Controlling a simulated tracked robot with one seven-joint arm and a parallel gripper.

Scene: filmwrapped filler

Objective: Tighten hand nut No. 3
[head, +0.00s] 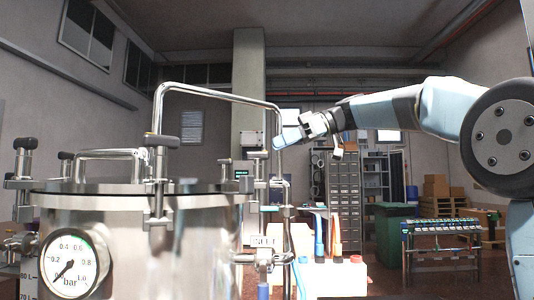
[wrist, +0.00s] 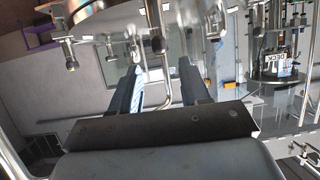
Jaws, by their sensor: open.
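A steel pressure vessel (head: 130,245) with a flat lid (head: 110,188) fills the left of the head view. My gripper (head: 281,141) is open above and right of the lid, by the bent steel pipe (head: 215,93).
The bent pipe rises over the lid close to my gripper. A pressure gauge (head: 72,262) sits on the vessel's front. Coloured hoses and a white container (head: 335,277) stand right of the vessel. A green bin (head: 393,232) and a workbench (head: 440,262) are farther back.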

